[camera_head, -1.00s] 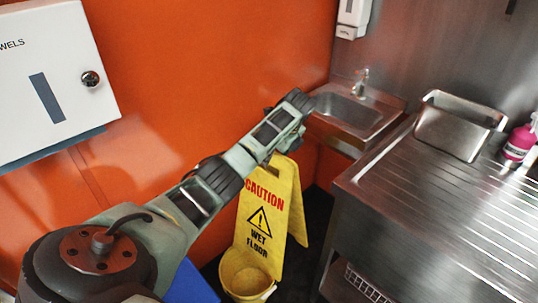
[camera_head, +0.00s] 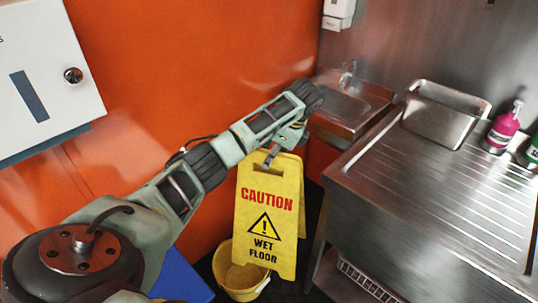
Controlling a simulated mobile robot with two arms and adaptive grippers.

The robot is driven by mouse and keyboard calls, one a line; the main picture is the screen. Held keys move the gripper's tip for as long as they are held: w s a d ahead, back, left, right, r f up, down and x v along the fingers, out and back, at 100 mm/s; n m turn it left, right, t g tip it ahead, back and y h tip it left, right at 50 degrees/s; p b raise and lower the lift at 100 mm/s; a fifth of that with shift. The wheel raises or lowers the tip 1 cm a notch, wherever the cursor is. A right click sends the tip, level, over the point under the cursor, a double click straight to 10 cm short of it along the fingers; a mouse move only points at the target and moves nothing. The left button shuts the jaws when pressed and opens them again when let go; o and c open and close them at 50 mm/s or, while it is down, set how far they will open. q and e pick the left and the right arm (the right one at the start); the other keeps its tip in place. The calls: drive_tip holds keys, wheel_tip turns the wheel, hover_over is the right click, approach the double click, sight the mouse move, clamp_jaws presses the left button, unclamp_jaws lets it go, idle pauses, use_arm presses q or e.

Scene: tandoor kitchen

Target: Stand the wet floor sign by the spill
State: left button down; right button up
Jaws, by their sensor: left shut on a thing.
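The yellow wet floor sign (camera_head: 268,222) hangs upright below my left arm, its front panel with the CAUTION lettering facing me. My left gripper (camera_head: 272,155) is shut on the sign at its top edge. The fingertips are small and partly hidden by the wrist. The sign's lower part overlaps a yellow bucket behind it, and I cannot tell whether its feet touch the floor. No spill shows in this view. My right gripper is not in view.
The yellow bucket (camera_head: 240,285) stands on the dark floor. A steel draining counter (camera_head: 440,200) is at the right, with a hand sink (camera_head: 350,105) behind. A white towel dispenser (camera_head: 45,80) is on the orange wall. A blue object (camera_head: 185,280) is at the lower left.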

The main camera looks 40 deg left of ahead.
use_arm(q)
drive_tip(key=s+d+r+n+g+h, duration=0.1)
drive_tip(key=s+d+r+n, duration=0.2)
drive_tip(key=d, duration=0.5)
drive_tip(key=s+d+r+n+g+h, duration=0.1)
drive_tip(key=s+d+r+n, duration=0.2)
drive_tip(key=s+d+n, duration=0.2)
drive_tip(key=s+d+r+n+h, duration=0.2)
drive_tip(key=s+d+r+n, duration=0.1)
drive_tip(key=d, duration=0.8)
drive_tip(key=s+n, duration=0.1)
drive_tip(key=n, duration=0.1)
drive_tip(key=shift+d+r+n+g, duration=0.15)
drive_tip(key=shift+d+n+g, duration=0.05)
drive_tip(key=shift+n+g, duration=0.2)
drive_tip(key=shift+a, duration=0.1)
